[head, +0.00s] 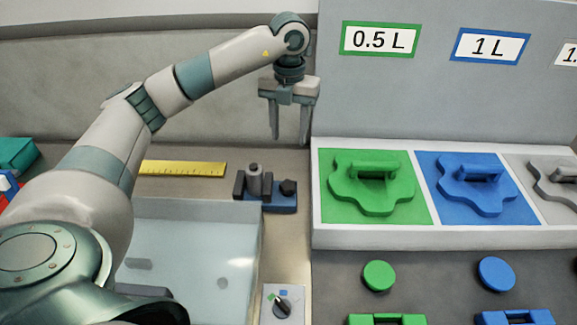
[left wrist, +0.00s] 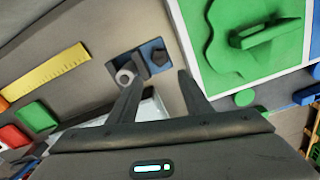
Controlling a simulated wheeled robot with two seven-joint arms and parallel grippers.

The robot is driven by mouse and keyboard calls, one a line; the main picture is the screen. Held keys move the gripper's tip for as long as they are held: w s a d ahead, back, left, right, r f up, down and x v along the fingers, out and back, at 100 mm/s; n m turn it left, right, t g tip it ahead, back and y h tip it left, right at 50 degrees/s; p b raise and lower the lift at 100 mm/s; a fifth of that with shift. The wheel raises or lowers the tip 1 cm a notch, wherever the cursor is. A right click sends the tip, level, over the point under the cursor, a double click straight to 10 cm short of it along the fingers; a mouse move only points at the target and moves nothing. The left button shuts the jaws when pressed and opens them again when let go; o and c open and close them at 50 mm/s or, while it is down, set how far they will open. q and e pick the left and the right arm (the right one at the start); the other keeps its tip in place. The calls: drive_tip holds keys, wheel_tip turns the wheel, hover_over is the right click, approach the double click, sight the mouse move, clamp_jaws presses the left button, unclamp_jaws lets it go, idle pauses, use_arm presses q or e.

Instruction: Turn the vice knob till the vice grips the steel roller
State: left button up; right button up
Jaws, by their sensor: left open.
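The vice (head: 281,201) has a blue base and dark jaws and stands on the bench left of the white tray. The steel roller (head: 254,180) is a grey upright cylinder at the vice's left part, by a dark jaw; whether it is gripped I cannot tell. The dark vice knob (head: 288,187) sits at the right end. My left gripper (head: 276,138) is open and empty, pointing down above and behind the vice. In the left wrist view the roller (left wrist: 125,76) and the knob (left wrist: 160,57) show beyond the open fingers (left wrist: 158,83). My right gripper is not in view.
A yellow ruler (head: 183,168) lies left of the vice. A clear bin (head: 190,207) is in front of it. A rotary switch (head: 282,307) is at the front. A white tray (head: 420,239) with green, blue and grey shaped pieces stands to the right.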

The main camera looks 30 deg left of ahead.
sight(288, 184)
use_arm(q)
drive_tip(key=shift+s+r+n, duration=0.15)
drive_tip(key=shift+n, duration=0.85)
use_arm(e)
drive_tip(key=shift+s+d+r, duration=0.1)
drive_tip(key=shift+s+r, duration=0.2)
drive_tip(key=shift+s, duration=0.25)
use_arm(q)
drive_tip(key=shift+p, duration=0.3)
wheel_tip(288, 184, down, 16)
drive_tip(key=p, duration=0.6)
drive_tip(key=shift+f, duration=0.7)
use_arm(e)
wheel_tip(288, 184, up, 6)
use_arm(q)
drive_tip(key=shift+c, duration=0.3)
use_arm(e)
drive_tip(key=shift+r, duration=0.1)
use_arm(q)
drive_tip(key=c, duration=0.7)
